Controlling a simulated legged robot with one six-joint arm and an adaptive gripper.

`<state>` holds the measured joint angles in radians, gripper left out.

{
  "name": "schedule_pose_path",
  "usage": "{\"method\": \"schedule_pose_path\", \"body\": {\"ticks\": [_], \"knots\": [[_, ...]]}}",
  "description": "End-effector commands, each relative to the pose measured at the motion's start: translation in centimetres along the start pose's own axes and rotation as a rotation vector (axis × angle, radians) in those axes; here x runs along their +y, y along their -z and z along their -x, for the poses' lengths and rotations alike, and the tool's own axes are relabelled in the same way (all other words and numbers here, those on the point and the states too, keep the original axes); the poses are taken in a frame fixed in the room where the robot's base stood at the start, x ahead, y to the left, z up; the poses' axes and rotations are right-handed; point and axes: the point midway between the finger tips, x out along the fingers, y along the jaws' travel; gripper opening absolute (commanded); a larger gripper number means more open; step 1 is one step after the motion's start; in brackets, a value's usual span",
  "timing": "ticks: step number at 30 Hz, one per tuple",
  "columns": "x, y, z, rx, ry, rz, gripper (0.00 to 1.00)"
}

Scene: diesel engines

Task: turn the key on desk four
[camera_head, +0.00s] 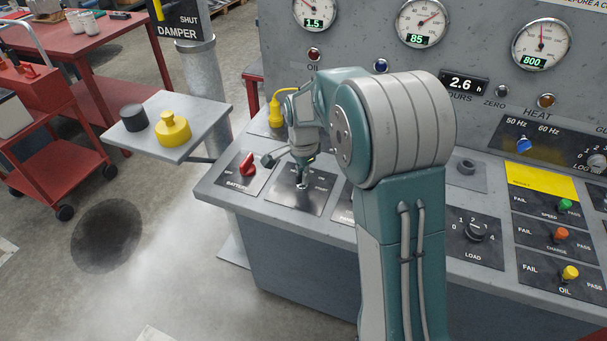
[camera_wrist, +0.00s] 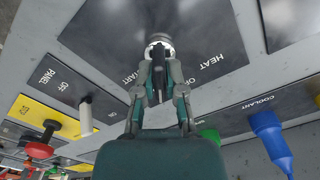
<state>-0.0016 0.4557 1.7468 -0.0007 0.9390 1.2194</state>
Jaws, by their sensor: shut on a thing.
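The key switch sits on a dark plate (camera_head: 285,201) on the sloping desk. In the wrist view its round metal collar (camera_wrist: 159,42) shows at the top centre, on a plate (camera_wrist: 205,38) lettered HEAT and START. A dark, narrow key (camera_wrist: 158,66) stands out of the collar. My gripper (camera_wrist: 160,72) is shut on the key, one finger on each side. In the head view my gripper (camera_head: 302,176) points down at the switch, and the key itself is mostly hidden by the fingers.
A red battery switch (camera_head: 246,166) is close by on the left. A shelf (camera_head: 190,107) holds a yellow weight (camera_head: 172,130). Gauges line the upright panel behind.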

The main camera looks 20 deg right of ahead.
Motion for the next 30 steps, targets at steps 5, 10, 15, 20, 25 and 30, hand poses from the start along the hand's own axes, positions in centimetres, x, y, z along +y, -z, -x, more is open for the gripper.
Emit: {"method": "schedule_pose_path", "body": {"ticks": [5,10,15,20,25,30], "knots": [[-0.11,-0.25,-0.06,-0.002,0.001,0.132,0.00],[-0.10,-0.29,-0.07,-0.002,0.001,0.272,0.00],[-0.09,-0.32,-0.07,-0.003,0.001,0.397,0.00],[-0.07,-0.34,-0.07,-0.003,0.001,0.489,0.00],[-0.04,-0.35,-0.08,-0.003,0.000,0.553,0.00],[-0.01,-0.37,-0.09,-0.004,0.000,0.584,0.00]]}}
